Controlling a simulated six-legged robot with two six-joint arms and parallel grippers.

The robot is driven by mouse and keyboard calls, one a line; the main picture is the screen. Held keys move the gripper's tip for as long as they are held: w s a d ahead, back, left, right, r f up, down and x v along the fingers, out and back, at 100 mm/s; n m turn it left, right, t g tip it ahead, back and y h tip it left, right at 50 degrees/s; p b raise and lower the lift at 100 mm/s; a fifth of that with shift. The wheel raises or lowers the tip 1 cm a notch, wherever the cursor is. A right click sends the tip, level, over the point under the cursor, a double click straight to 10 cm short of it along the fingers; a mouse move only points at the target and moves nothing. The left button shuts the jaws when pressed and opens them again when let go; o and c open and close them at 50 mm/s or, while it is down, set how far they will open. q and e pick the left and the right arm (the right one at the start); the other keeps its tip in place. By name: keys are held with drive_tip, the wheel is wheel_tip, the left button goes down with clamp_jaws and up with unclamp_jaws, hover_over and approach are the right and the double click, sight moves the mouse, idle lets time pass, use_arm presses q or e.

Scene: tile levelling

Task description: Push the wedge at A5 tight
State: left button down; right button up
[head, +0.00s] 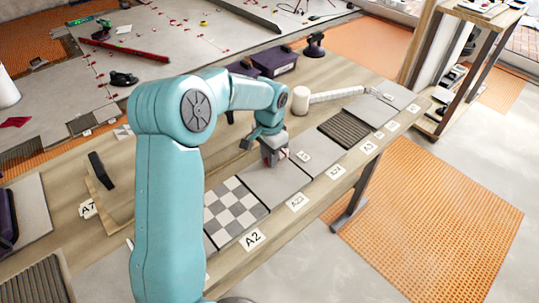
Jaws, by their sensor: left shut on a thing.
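My left gripper (274,157) is low over the row of tiles on the table, at the back edge of a plain grey tile (277,182). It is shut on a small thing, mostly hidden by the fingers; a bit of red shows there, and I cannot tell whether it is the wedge. A small white label (303,156) lies just right of the gripper. The front-edge labels, such as the A2 label (253,239), run along the row; the farther ones are too small to read surely. I cannot make out a wedge at A5. My right gripper is not in view.
A checkered tile (235,208) lies nearer and a dark ribbed tile (349,129) farther along. Purple boxes (275,62) stand at the table's back. A wooden shelf (455,60) stands at the far right.

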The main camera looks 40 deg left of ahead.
use_arm(q)
drive_tip(key=shift+w+d+p, duration=0.1)
drive_tip(key=shift+w+p, duration=0.4)
drive_tip(key=shift+w, duration=0.4)
idle(1.2)
drive_tip(key=c, duration=0.9)
unclamp_jaws()
wheel_tip(320, 180, up, 16)
drive_tip(key=p, duration=0.2)
drive_tip(key=shift+r, duration=0.2)
